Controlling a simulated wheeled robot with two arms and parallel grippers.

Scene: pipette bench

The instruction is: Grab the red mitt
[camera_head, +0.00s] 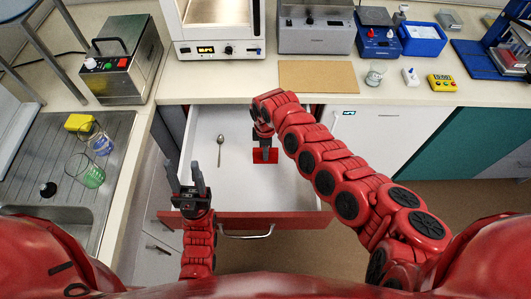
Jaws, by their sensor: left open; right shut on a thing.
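The red mitt (259,156) lies in the open drawer (228,121), right of its middle, and shows as a small flat red patch. My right gripper (264,150) points down into the drawer and is shut on the mitt; its fingers partly cover the mitt. My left gripper (184,173) is open and empty, with its fingers pointing up the picture, over the front left part of the drawer.
A spoon (220,146) lies in the drawer left of the mitt. The drawer's red front (290,219) with its handle (246,234) sticks out from the counter. A sink (50,200) with glassware is at left. Instruments and a brown board (318,76) stand on the counter behind.

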